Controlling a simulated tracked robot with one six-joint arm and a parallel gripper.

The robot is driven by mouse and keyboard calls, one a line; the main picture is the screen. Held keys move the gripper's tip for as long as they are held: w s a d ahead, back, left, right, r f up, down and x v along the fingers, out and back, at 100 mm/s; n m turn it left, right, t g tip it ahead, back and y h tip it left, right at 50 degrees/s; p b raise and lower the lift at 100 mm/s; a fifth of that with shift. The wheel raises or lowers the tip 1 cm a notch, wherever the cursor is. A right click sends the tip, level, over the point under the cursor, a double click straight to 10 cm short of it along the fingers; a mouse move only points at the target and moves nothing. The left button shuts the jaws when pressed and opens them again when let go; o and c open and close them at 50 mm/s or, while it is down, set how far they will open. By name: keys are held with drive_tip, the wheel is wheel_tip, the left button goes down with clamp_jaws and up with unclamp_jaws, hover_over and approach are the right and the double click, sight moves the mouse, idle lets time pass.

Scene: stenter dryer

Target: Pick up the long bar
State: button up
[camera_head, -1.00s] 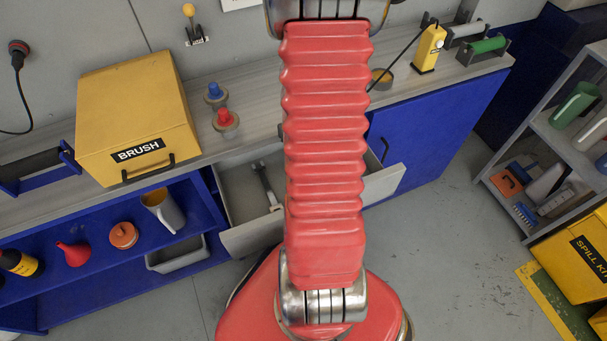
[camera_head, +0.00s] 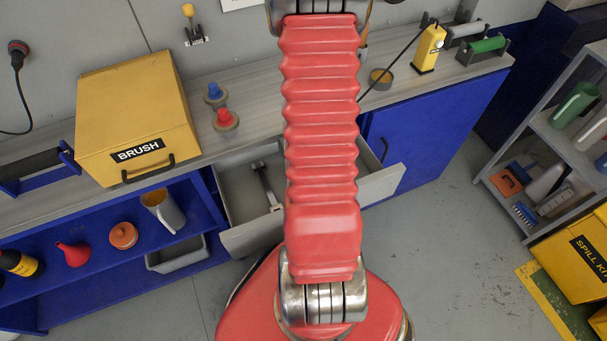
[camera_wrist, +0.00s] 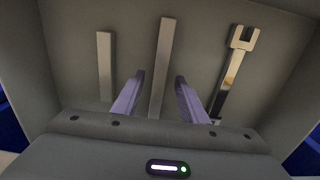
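In the wrist view the long bar (camera_wrist: 164,50) is a plain grey flat bar in the middle of the drawer. A shorter grey bar (camera_wrist: 105,65) lies to its left, and a shiny open-ended spanner (camera_wrist: 234,68) lies to its right. My gripper (camera_wrist: 159,80) is open, with one purple finger on each side of the long bar in the picture. I cannot tell how far the fingertips are above it. The bar's near end is hidden behind the gripper body. In the head view my arm hides the gripper and the long bar.
The drawer (camera_head: 250,238) stands pulled out, its walls around the bars. A metal tool (camera_head: 268,187) shows inside it. The worktop above holds a yellow BRUSH box (camera_head: 135,115), blue and red knobs (camera_head: 220,108) and a yellow device (camera_head: 428,48). A shelf rack (camera_head: 540,150) stands right.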

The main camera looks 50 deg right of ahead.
drive_tip(key=shift+f, duration=0.75)
clamp_jaws()
idle(0.4)
